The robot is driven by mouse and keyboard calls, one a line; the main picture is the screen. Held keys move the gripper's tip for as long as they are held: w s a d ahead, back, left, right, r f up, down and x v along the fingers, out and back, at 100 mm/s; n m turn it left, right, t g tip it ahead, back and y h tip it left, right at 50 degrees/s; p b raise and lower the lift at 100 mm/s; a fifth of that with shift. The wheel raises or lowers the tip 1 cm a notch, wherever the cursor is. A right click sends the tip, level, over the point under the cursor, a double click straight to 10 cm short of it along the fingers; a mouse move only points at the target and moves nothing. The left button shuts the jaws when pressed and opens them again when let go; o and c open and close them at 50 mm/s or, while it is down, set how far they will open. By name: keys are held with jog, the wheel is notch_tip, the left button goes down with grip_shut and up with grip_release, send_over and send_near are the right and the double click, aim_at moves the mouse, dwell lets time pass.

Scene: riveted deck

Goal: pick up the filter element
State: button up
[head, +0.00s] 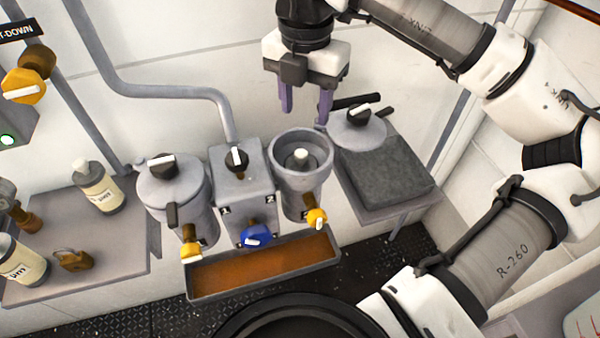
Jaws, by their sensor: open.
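My gripper (304,104) hangs with its purple fingers pointing down, apart and empty. It is above the open filter housing (314,180), which has no lid on. Inside the housing is a grey round part with a pale upright stub (301,157), which looks like the filter element; its lower part is hidden by the housing wall. The fingertips are clear of the housing rim.
A closed housing (172,190) with a black knob stands left of a grey valve block (238,180) with a blue knob. A drip tray (192,285) with a brown inside sits below. Bottles (97,190) stand on the left shelf. A pipe (160,91) rises behind the block.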

send_over(301, 153)
jog(key=f, duration=0.4)
jog(key=shift+w+d+f+p, duration=0.1)
jog(key=shift+d+f+p, duration=0.2)
jog(key=shift+f, duration=0.05)
jog(key=shift+a+f+p, duration=0.15)
jog(key=shift+f+p, duration=0.45)
jog(key=shift+f, duration=0.75)
jog(key=shift+a+f+p, duration=0.15)
jog(key=shift+f+p, duration=0.45)
jog(key=shift+f, duration=0.75)
grip_shut()
